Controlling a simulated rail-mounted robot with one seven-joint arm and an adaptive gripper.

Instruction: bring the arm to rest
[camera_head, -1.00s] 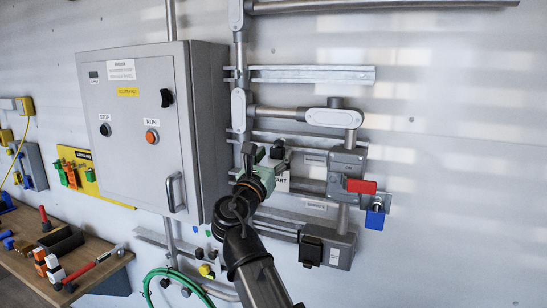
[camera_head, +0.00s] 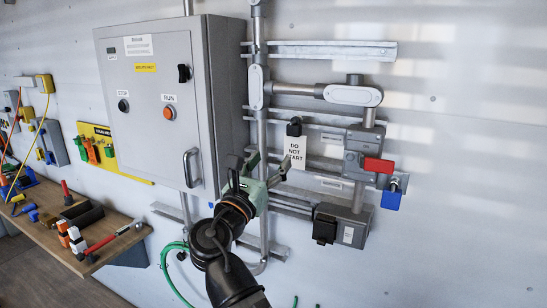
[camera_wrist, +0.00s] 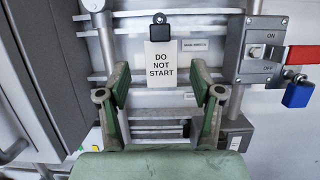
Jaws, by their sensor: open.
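My gripper (camera_head: 262,172) is in front of the wall rails, right of the grey cabinet. In the wrist view my gripper (camera_wrist: 160,92) has its two green fingers wide apart with nothing between them. A white "DO NOT START" tag (camera_head: 295,152) hangs from a black clip on the wall, just beyond the fingers and apart from them. The tag (camera_wrist: 161,64) also shows in the wrist view. My dark arm reaches up from the bottom of the head view.
The grey control cabinet (camera_head: 150,105) stands close on the left. A switch box with a red handle (camera_head: 378,165) and a blue padlock (camera_head: 391,195) is on the right. A bench (camera_head: 95,240) with tools is at the lower left. The far right wall is bare.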

